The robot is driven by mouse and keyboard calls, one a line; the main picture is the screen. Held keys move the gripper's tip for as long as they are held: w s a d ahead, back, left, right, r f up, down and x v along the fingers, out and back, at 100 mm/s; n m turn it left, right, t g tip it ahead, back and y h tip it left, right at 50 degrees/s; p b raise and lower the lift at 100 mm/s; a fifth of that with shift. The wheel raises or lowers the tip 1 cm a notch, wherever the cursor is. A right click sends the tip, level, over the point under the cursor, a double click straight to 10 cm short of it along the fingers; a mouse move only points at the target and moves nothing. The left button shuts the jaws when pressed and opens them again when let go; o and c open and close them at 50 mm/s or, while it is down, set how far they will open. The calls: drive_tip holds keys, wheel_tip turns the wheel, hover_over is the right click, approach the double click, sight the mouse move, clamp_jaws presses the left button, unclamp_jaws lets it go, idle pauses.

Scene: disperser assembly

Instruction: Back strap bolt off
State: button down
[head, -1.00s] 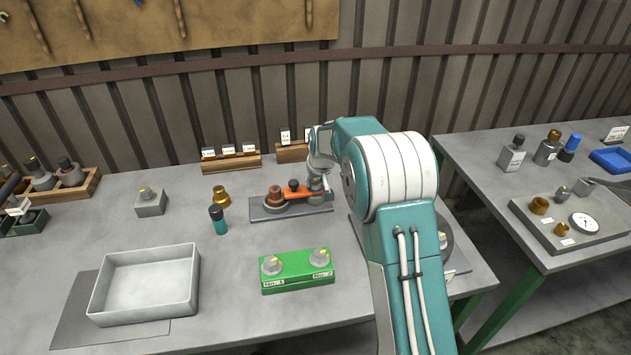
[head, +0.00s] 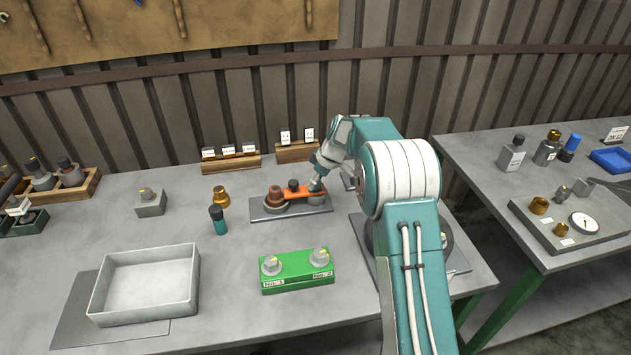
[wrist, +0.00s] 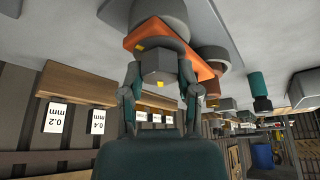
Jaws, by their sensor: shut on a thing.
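An orange strap (head: 298,192) lies across the top of a fixture on a grey plate (head: 262,213), between a copper-brown round part (head: 275,196) at left and a grey round post (head: 317,199) at right. My gripper (head: 317,184) is at the strap's right end, its wrist leaning up to the right. In the wrist view, the fingers of my gripper (wrist: 160,78) are shut on a grey hex bolt (wrist: 158,65) with yellow marks. The bolt is at the strap (wrist: 201,66); whether it is still seated is hidden.
A green block (head: 297,282) with two grey knobs stands in front of the fixture. An empty grey tray (head: 145,285) is at front left. A brass part (head: 220,197) and a teal-black bottle (head: 218,220) stand left of the fixture. Labelled wooden racks (head: 231,164) line the back.

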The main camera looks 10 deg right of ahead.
drive_tip(key=n+g, duration=0.1)
drive_tip(key=n, duration=0.4)
drive_tip(key=shift+f+g+y, duration=0.15)
drive_tip(key=shift+g+y, duration=0.25)
drive_tip(key=shift+d+n, duration=0.1)
drive_tip(key=shift+n, duration=0.2)
drive_tip(key=shift+c, duration=1.6)
unclamp_jaws()
drive_tip(key=shift+w, duration=0.1)
drive_tip(key=w+v, duration=0.1)
drive_tip(key=v, duration=1.1)
drive_tip(key=shift+s, duration=0.3)
